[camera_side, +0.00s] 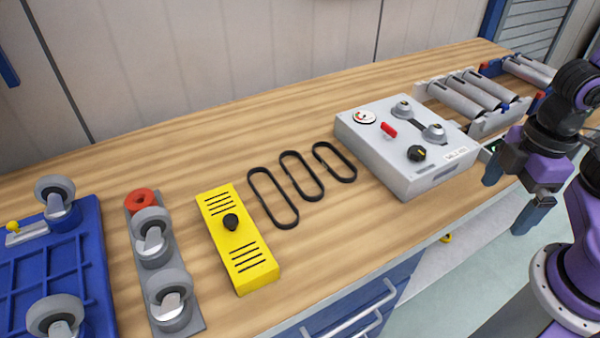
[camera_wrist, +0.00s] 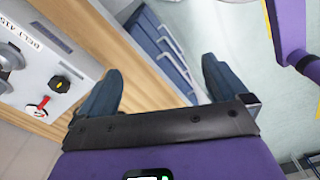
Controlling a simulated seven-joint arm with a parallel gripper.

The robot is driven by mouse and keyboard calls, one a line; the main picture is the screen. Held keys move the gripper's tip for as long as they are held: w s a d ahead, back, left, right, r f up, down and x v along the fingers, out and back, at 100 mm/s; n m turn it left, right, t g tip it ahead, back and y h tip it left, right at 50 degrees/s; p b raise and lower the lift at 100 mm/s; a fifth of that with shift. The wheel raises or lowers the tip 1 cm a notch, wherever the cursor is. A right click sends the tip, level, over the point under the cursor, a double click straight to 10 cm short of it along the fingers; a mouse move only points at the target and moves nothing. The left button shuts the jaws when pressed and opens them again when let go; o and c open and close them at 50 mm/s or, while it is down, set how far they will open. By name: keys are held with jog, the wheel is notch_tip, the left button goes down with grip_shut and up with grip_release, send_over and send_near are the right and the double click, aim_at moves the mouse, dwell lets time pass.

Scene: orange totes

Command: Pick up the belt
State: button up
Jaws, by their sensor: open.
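Three black belts lie as separate elongated loops near the middle of the wooden bench in the side view: a left belt (camera_side: 261,200), a middle belt (camera_side: 312,173) and a right belt (camera_side: 344,160). They lie flat between a yellow box and a grey control box. My gripper (camera_side: 512,191) is open and empty at the right, beyond the bench's front edge and well apart from the belts. In the wrist view my gripper (camera_wrist: 162,82) shows two dark fingers spread apart with nothing between them. No belt shows in the wrist view.
The yellow box (camera_side: 237,240) stands left of the belts, the grey control box (camera_side: 405,150) with knobs right of them. Casters (camera_side: 155,250) and a blue tray (camera_side: 95,270) are further left, rollers (camera_side: 470,95) at the far right. The bench behind the belts is clear.

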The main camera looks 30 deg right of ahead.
jog(key=shift+c, duration=0.6)
jog(key=m, duration=1.3)
send_over(301, 176)
jog(key=f, duration=1.2)
jog(key=shift+s+d+f, duration=0.1)
jog(key=shift+s+f, duration=0.1)
jog(key=shift+f, duration=0.05)
jog(key=shift+w+f, duration=0.2)
jog(key=shift+f, duration=2.55)
jog(key=c, duration=1.1)
